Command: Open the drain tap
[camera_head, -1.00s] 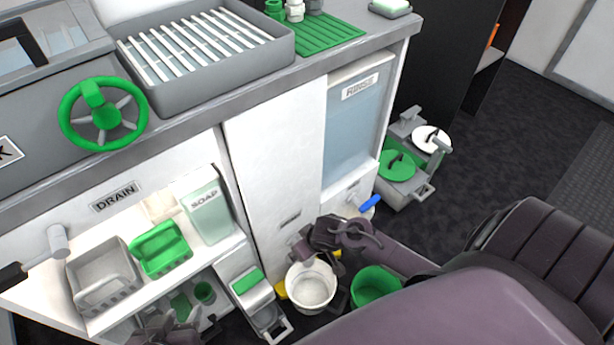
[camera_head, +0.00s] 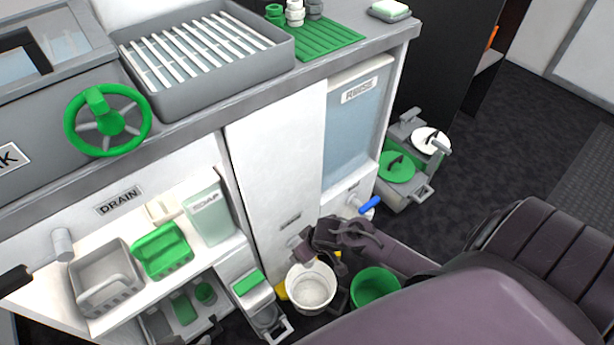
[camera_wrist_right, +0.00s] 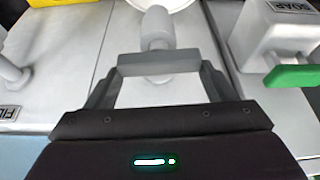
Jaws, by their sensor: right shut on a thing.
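A small light-grey tap (camera_wrist_right: 155,25) sits low on the white middle panel, above a white bucket (camera_head: 310,289). The label above it is too small to read. My right gripper (camera_head: 303,250) is at this tap; in the right wrist view its jaws (camera_wrist_right: 158,64) are shut on the tap's grey handle, partly hiding it. A DRAIN label (camera_head: 120,201) is on the panel at the left, and a grey cylinder-ended fitting (camera_head: 62,244) stands below it.
A green bucket (camera_head: 375,287) stands beside the white one. A blue-handled tap (camera_head: 368,205) is to the right. A soap tank (camera_head: 210,215), green basket (camera_head: 162,251) and grey basket (camera_head: 104,277) are on the left shelf. A green handwheel (camera_head: 107,121) is above.

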